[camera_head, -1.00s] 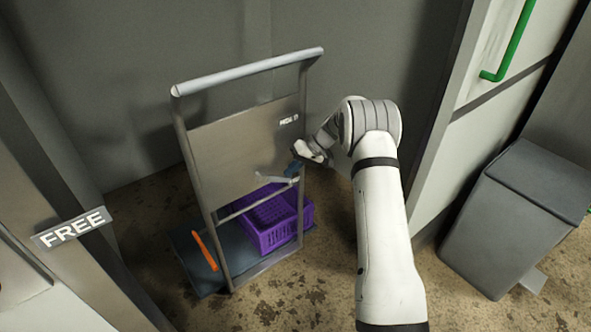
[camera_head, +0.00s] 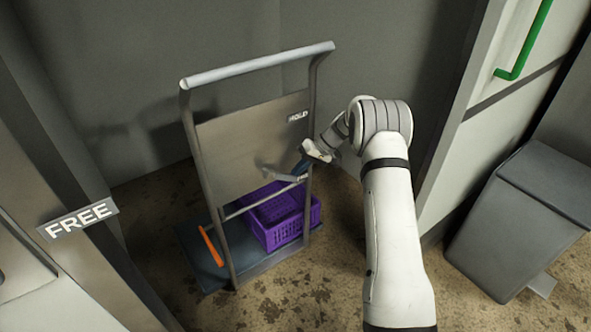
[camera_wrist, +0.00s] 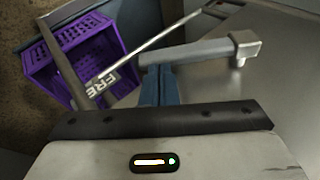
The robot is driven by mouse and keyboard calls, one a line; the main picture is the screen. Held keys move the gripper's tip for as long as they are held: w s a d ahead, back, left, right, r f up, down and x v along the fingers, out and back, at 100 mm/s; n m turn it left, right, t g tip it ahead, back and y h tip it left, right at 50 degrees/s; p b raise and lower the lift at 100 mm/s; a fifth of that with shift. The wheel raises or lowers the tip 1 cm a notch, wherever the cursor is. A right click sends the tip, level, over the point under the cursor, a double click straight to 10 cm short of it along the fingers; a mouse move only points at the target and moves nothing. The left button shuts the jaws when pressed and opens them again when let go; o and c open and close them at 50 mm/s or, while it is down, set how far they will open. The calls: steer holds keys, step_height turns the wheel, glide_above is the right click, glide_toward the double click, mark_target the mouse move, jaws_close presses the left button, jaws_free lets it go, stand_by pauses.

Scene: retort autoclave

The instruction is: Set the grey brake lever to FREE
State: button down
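The grey brake lever (camera_head: 282,173) is on the upright panel of a trolley (camera_head: 250,135). It lies nearly level, sloping slightly down to the right from its pivot. In the wrist view the lever (camera_wrist: 195,51) runs left from its block-like pivot. My gripper (camera_head: 303,168) is at the lever's free end; its blue fingers (camera_wrist: 158,85) are close together, with tips right at the lever. I cannot tell whether they touch it. A FREE label (camera_wrist: 100,88) shows near the lever's end, partly cut. A label reading roughly HOLD (camera_head: 298,116) sits upper right on the panel.
A purple crate (camera_head: 283,215) sits on the trolley's deck, beside an orange bar (camera_head: 211,245). A FREE sign (camera_head: 78,219) shows at the left. A grey bin (camera_head: 525,220) and a door with a green handle (camera_head: 525,40) are at the right.

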steer(key=w+d+r+p, duration=0.2)
steer(key=d+r, duration=0.4)
steer(key=d, duration=0.6)
steer(key=shift+w, duration=0.5)
steer(key=shift+a, duration=0.1)
steer(key=s+a+r+m+h+p, duration=0.1)
steer(key=s+r+p, duration=0.2)
steer(key=s+r, duration=0.45)
steer(key=s+a+r+h+p, duration=0.1)
steer(key=s+r+h+p, duration=0.2)
steer(key=r, duration=0.7)
steer(key=s+a+r+m+p, duration=0.15)
steer(key=s+r+p, duration=0.25)
steer(key=s+r, duration=0.4)
steer(key=s+r+t+h+p, duration=0.1)
steer(key=s+r+p, duration=0.3)
steer(key=s, duration=0.8)
steer(key=s+r+m+t+h+p, duration=0.1)
steer(key=s+r, duration=0.5)
steer(key=s, duration=0.7)
steer(key=t+h+p, duration=0.1)
steer(key=h+p, duration=0.1)
steer(key=p, duration=0.1)
steer(key=shift+s, duration=0.25)
